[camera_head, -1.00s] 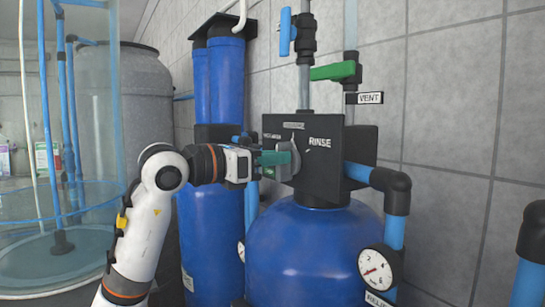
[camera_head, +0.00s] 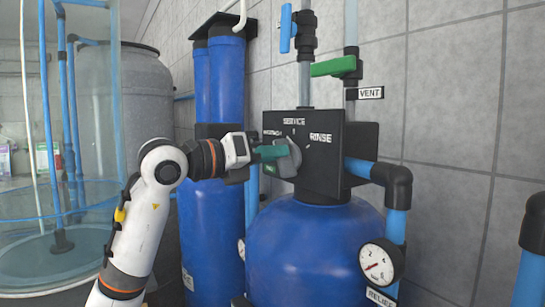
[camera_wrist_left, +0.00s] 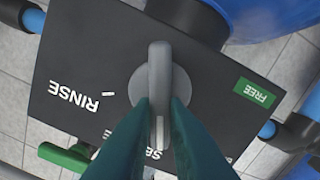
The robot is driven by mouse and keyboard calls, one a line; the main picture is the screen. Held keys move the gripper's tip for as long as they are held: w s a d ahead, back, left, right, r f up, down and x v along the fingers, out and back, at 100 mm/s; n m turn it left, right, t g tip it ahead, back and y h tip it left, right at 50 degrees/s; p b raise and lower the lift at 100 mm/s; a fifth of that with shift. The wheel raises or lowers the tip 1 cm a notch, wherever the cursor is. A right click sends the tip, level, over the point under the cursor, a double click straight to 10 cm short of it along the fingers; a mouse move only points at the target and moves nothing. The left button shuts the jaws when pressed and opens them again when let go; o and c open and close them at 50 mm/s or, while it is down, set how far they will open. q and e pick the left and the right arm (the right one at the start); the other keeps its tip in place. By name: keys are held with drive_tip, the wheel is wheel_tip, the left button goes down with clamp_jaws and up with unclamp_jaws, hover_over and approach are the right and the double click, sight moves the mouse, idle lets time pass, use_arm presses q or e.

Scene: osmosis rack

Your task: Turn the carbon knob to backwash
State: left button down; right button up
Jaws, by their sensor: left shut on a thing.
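The grey carbon knob (camera_head: 289,157) is on the front of the black valve head (camera_head: 318,173) on top of a blue tank. My left gripper (camera_head: 274,153) reaches it from the left, teal fingers shut on the knob's raised bar. In the left wrist view the knob (camera_wrist_left: 160,68) is seen close up, with one fingertip on each side of its bar. A white line on the bar points down the picture, towards a label partly hidden by the fingers. My right gripper is not in view.
The blue tank (camera_head: 310,255) stands below the valve head. A blue pipe with a black elbow (camera_head: 394,180) and a gauge (camera_head: 378,265) are at its right. A green VENT lever (camera_head: 334,66) is above. Blue filter housings (camera_head: 225,85) stand behind my left arm.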

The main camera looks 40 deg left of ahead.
use_arm(q)
drive_tip(key=shift+w+a+f+n+b, duration=0.1)
drive_tip(key=shift+n+b, duration=0.1)
drive_tip(key=shift+n, duration=0.95)
drive_tip(key=shift+s+a+f+n+b, duration=0.1)
drive_tip(key=shift+n+b, duration=0.1)
drive_tip(key=shift+n, duration=1)
drive_tip(key=shift+w+a+n+b, duration=0.1)
drive_tip(key=shift+n+b, duration=0.1)
drive_tip(key=shift+n, duration=0.95)
drive_tip(key=c, duration=1.4)
unclamp_jaws()
drive_tip(key=shift+c, duration=0.2)
